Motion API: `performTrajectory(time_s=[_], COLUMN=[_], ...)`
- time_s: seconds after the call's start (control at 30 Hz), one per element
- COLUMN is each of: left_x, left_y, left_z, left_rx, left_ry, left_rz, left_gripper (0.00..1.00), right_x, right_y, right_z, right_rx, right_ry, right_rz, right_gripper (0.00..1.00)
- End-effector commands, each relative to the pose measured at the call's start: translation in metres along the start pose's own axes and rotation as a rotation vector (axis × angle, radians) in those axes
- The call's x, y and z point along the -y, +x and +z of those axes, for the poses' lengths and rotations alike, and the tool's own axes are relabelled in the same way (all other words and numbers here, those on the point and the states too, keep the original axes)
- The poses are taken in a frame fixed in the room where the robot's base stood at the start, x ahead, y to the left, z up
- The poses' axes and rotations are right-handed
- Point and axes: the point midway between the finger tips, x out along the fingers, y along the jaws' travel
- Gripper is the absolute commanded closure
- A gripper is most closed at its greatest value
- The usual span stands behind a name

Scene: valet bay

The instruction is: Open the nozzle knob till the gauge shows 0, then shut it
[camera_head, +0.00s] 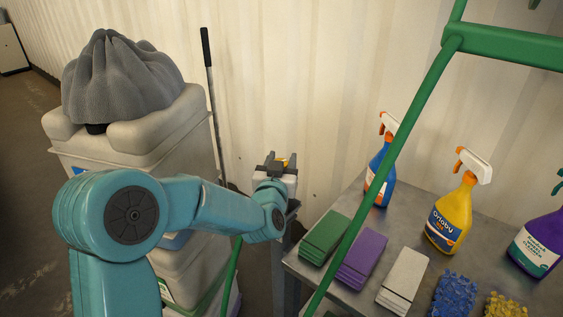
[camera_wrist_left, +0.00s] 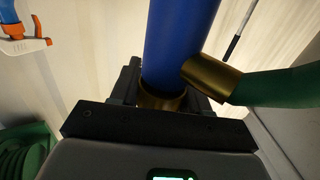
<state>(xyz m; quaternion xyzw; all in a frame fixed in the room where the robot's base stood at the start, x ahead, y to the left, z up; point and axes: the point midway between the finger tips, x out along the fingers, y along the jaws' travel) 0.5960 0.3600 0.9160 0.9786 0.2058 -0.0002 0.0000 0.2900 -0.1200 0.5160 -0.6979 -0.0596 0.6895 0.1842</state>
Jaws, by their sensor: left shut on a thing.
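My left gripper (camera_head: 277,162) reaches out beside the table, with a small yellow-brass piece showing between its fingers. In the left wrist view, dark jaws (camera_wrist_left: 160,120) are shut around a brass collar (camera_wrist_left: 162,100) at the end of a blue cylinder (camera_wrist_left: 180,40). I take this collar for the nozzle knob, but most of it is hidden by the jaws. A second brass fitting (camera_wrist_left: 211,78) joins a green hose (camera_wrist_left: 285,88) beside it. A small lit display (camera_wrist_left: 172,177) is cut off at the bottom edge, and I cannot read it. No gauge reading is legible. My right gripper is not in view.
A grey metal table (camera_head: 345,205) at the right holds folded cloths (camera_head: 362,260) and spray bottles (camera_head: 450,215). A green frame bar (camera_head: 405,130) crosses in front of it.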

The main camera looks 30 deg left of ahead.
Motion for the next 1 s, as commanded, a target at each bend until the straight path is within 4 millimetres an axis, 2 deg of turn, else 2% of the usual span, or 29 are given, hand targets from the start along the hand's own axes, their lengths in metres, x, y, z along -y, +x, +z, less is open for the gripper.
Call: performTrajectory(time_s=[0.3, 0.33, 0.37, 0.4, 0.67, 0.77, 0.87, 1.0], left_x=[0.0, 0.0, 0.0, 0.0, 0.0, 0.0, 0.0, 0.0], left_y=[0.0, 0.0, 0.0, 0.0, -0.001, -0.007, -0.023, -0.059], left_z=[0.0, 0.0, 0.0, 0.0, 0.0, 0.0, 0.0, 0.0], left_rx=[-0.001, -0.001, -0.001, -0.001, -0.001, 0.0, -0.001, -0.001], left_ry=[0.0, 0.0, 0.0, 0.0, 0.0, -0.001, -0.001, 0.0], left_rz=[-0.001, -0.001, -0.001, -0.001, -0.001, -0.001, 0.0, 0.001], left_gripper=[0.85, 0.45, 0.35, 0.32, 0.32, 0.32, 0.32, 0.32], right_x=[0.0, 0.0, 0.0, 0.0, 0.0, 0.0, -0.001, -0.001], right_y=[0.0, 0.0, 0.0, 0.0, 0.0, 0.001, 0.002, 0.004], right_z=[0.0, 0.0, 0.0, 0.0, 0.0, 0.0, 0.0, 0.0], right_rx=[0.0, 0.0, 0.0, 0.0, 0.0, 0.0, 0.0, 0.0], right_ry=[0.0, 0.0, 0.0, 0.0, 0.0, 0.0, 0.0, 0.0], right_rz=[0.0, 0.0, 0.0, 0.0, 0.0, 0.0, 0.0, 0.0], right_gripper=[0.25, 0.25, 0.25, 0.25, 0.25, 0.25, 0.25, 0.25])
